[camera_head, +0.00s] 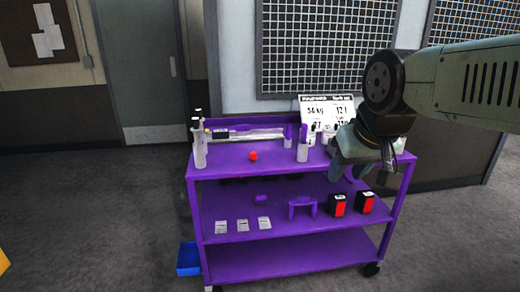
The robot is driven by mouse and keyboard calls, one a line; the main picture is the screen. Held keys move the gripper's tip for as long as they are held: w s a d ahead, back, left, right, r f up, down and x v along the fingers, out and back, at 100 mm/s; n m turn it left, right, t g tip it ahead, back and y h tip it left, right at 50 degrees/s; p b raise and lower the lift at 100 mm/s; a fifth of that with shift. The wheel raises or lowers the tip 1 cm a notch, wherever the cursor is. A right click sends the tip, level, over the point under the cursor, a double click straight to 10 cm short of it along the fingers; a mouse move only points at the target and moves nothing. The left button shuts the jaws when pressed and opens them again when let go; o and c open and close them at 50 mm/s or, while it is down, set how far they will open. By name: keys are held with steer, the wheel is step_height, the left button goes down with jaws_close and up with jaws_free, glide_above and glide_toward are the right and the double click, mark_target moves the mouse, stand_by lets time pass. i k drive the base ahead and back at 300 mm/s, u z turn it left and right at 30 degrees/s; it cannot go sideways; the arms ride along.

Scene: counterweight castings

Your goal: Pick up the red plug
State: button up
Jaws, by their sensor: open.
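A small red rounded thing (253,156), likely the red plug, sits on the top shelf of a purple cart (225,162), near the middle. It stands clear of other things around it. My gripper (358,172) hangs at the right side of the cart, in front of the top shelf's right part. It is to the right of the red plug and well apart from it. The gripper is open, and I see nothing held in it. My gripper and arm hide part of the cart's right end.
White cylinders (302,152) stand right of the plug, and bottles (199,150) stand at the left end. A clear tube (245,134) lies behind. A sign (328,110) stands at the back. The lower shelf holds red-and-black boxes (337,205). A blue bin (188,260) is on the floor.

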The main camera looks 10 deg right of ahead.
mark_target(252, 157)
steer(key=z, duration=0.3)
steer(key=i, duration=1.45)
steer(key=z, duration=0.15)
